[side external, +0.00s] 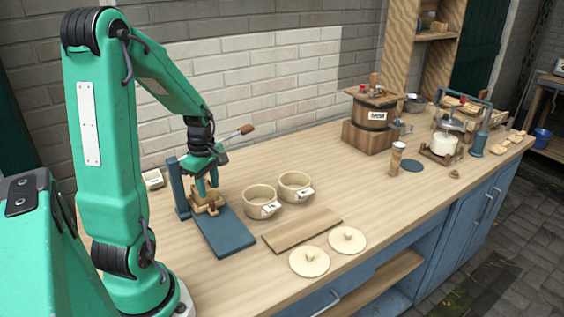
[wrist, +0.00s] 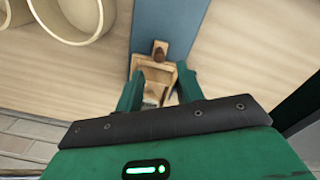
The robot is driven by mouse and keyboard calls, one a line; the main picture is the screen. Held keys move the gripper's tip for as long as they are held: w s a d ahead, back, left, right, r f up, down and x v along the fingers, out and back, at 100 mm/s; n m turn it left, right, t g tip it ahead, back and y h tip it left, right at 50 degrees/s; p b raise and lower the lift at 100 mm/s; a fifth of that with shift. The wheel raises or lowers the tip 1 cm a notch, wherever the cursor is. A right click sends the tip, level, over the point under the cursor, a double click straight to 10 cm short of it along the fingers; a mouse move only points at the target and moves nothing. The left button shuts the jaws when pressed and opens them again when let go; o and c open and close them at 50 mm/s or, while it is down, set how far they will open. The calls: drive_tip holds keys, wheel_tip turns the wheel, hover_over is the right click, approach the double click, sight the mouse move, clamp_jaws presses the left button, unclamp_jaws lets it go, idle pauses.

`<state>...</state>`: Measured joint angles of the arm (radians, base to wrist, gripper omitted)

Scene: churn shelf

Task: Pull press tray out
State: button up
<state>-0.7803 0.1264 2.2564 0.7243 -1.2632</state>
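The press tray (side external: 209,208) is a small wooden tray at the back end of a flat blue base plate (side external: 226,234), beside a blue upright post (side external: 178,190). In the wrist view the tray (wrist: 153,73) has a brown knob (wrist: 160,48) at its front, and a pale interior partly shows. My gripper (side external: 207,184) points down over the tray. In the wrist view my gripper (wrist: 161,84) has its fingers spread, one on each side of the tray. I cannot tell whether they touch its sides. The press's upper part is mostly hidden behind my gripper.
A lever with a wooden grip (side external: 238,134) sticks out right of my wrist. Two round bowls (side external: 262,202) stand right of the base plate. A wooden board (side external: 302,230) and two round lids (side external: 309,262) lie nearer the edge. The blue plate in front of the tray is clear.

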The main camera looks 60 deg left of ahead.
sight(211, 202)
drive_tip(key=shift+w+f, duration=0.1)
drive_tip(key=shift+f, duration=2.5)
drive_tip(key=shift+c, duration=0.5)
clamp_jaws()
